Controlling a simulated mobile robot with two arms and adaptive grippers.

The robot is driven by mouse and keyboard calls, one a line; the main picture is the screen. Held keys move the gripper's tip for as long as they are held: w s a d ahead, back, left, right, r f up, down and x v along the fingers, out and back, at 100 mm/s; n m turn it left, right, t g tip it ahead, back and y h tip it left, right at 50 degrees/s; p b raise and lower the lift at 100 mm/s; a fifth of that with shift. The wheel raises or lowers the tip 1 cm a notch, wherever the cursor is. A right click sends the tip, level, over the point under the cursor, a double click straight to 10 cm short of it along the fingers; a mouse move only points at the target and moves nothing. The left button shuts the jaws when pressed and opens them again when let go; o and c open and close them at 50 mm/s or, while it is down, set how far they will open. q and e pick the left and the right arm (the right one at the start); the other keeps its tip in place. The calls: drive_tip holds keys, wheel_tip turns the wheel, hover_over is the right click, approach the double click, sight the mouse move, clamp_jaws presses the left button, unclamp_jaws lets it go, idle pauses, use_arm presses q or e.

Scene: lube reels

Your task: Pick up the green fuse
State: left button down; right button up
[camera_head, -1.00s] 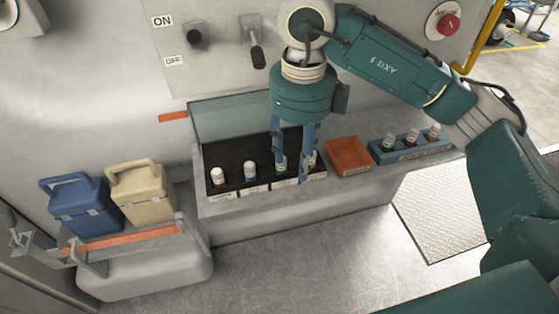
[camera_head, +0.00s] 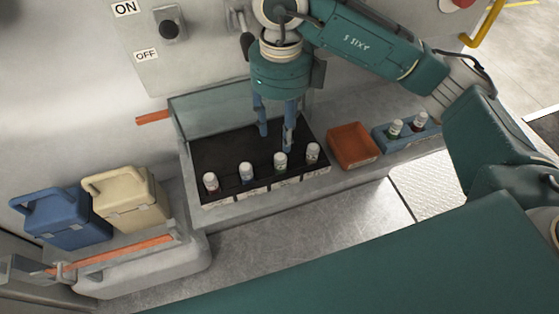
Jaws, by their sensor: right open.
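The green fuse (camera_head: 281,161), a white-capped cylinder with a greenish band, stands upright in the front row of a black tray (camera_head: 222,148), third from the left. My right gripper (camera_head: 276,140) points down over the tray with its two blue fingers apart and empty. Its fingertips show just behind and above the green fuse; I cannot tell their exact height. Other white-capped fuses stand in the same row: one with red (camera_head: 211,182), one with blue (camera_head: 246,173) and one at the right end (camera_head: 313,153). My left gripper is not in view.
A clear panel (camera_head: 215,105) stands behind the tray. Blue (camera_head: 62,215) and beige (camera_head: 130,198) boxes stand at the left.

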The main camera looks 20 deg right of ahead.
hover_over(281, 157)
wheel_tip(281, 157, down, 5)
drive_tip(key=shift+f+p, duration=0.1)
drive_tip(key=shift+p, duration=0.3)
drive_tip(key=shift+f, duration=0.95)
wheel_tip(281, 157, down, 4)
drive_tip(key=shift+r+p, duration=0.25)
drive_tip(key=shift+p, duration=0.25)
drive_tip(key=shift+f, duration=0.5)
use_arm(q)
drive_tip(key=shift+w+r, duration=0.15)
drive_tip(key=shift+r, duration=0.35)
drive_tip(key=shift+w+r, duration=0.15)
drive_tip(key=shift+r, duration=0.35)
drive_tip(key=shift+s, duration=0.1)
use_arm(e)
clamp_jaws()
